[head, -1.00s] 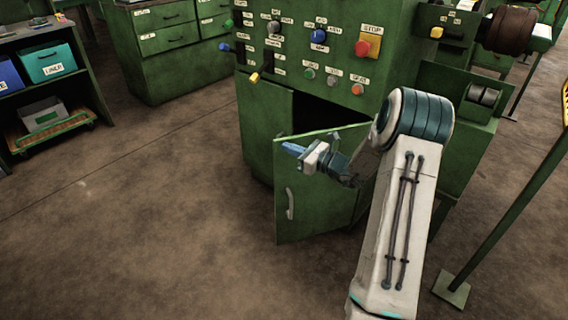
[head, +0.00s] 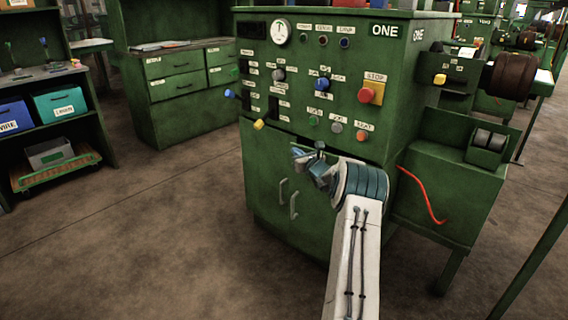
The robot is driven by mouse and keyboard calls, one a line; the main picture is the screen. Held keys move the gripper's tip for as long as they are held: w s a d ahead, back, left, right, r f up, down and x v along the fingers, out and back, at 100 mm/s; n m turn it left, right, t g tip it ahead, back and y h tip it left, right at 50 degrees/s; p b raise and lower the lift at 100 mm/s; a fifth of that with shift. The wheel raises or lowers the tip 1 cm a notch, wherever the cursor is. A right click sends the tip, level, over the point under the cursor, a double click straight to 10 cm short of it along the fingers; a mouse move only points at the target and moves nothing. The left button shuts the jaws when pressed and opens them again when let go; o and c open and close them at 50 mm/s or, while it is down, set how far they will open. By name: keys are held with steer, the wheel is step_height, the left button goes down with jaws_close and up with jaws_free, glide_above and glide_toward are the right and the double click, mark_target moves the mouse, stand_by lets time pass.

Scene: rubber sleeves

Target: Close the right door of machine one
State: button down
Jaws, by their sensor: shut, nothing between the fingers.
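Machine one (head: 400,95) is a green cabinet marked ONE, with a control panel above two doors. Its left door (head: 262,170) is flat against the front. Its right door (head: 312,222) also looks in line with the front, its handle (head: 294,205) close beside the left door's handle (head: 283,191). No dark opening shows between them. My gripper (head: 298,154) is shut and empty in front of the right door's upper part, just under the panel. My forearm hides part of that door, and I cannot tell whether the gripper touches it.
Buttons, knobs and a red stop button (head: 368,96) are just above my gripper. A red cable (head: 424,193) hangs at the machine's right side. A shelf with bins (head: 60,104) and a drawer cabinet (head: 190,110) stand to the left. The floor (head: 150,230) between is clear.

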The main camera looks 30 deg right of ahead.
mark_target(301, 147)
steer(key=shift+w+d+m+h+b, duration=0.45)
steer(key=shift+w+d+h, duration=0.35)
steer(key=shift+d, duration=0.2)
steer(key=shift+w+d+m+h+b, duration=0.35)
steer(key=shift+w+d+m+h, duration=0.2)
steer(key=shift+w+d+h, duration=0.3)
steer(key=shift+s, duration=0.1)
steer(key=s+a+b, duration=0.1)
steer(key=s+a, duration=0.1)
steer(key=a, duration=0.4)
steer(key=s+a+b, duration=0.1)
steer(key=s+a, duration=0.1)
steer(key=a, duration=0.5)
steer(key=shift+s, duration=0.3)
